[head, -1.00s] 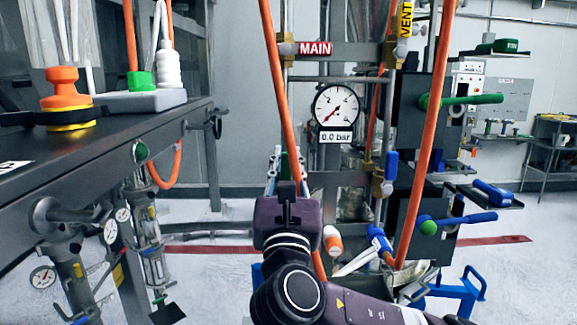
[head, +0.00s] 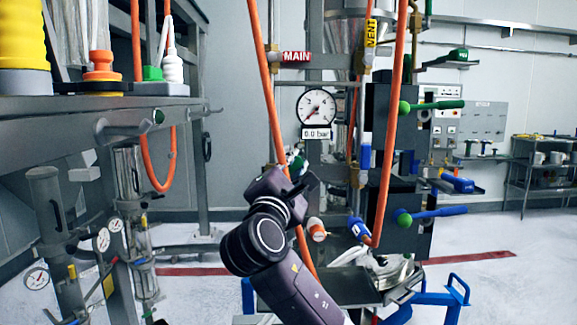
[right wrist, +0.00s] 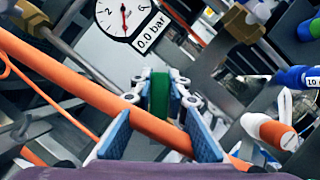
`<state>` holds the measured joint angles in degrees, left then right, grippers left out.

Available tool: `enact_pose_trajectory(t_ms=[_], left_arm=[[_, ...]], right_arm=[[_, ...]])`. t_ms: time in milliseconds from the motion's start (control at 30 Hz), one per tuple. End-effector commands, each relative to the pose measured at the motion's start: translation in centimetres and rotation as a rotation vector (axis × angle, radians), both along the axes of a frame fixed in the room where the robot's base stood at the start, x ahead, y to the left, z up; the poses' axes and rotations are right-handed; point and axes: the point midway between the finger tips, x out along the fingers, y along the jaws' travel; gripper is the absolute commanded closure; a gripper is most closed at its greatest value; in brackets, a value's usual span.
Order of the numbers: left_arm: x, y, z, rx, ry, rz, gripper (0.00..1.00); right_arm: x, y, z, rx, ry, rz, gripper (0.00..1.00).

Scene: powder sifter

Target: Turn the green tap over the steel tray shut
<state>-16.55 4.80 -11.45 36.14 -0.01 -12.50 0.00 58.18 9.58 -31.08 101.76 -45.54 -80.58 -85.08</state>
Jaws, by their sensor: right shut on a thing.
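A green tap handle (right wrist: 160,93) stands between my right fingertips in the right wrist view. My right gripper (right wrist: 161,92) is shut on it, with the blue-padded fingers on either side. In the head view my right gripper (head: 296,163) is just below the pressure gauge, its tips mostly hidden by my purple wrist. A grey steel tray (head: 352,285) sits low, to the right of my forearm. The tap's body and outlet are hidden. My left gripper is out of view.
An orange hose (right wrist: 100,90) crosses the right gripper in the wrist view, close to the fingers. The gauge (head: 317,107) reads 0.0 bar. Other levers stick out at right: a green one (head: 437,105) and a blue one (head: 440,212). A dark bench (head: 110,115) stands at left.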

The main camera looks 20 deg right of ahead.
Motion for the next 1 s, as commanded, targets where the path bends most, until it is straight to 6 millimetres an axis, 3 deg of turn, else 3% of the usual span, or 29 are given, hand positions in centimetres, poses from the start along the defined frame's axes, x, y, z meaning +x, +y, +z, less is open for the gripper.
enact_pose_trajectory(t_ms=[500, 1000], left_arm=[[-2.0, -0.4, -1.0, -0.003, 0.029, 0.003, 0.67], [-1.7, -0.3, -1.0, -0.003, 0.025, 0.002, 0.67]], right_arm=[[-0.2, -1.0, -2.8, 0.44, -0.12, 0.001, 1.0], [-0.3, -1.2, -4.0, 0.631, -0.176, -0.001, 1.0]])
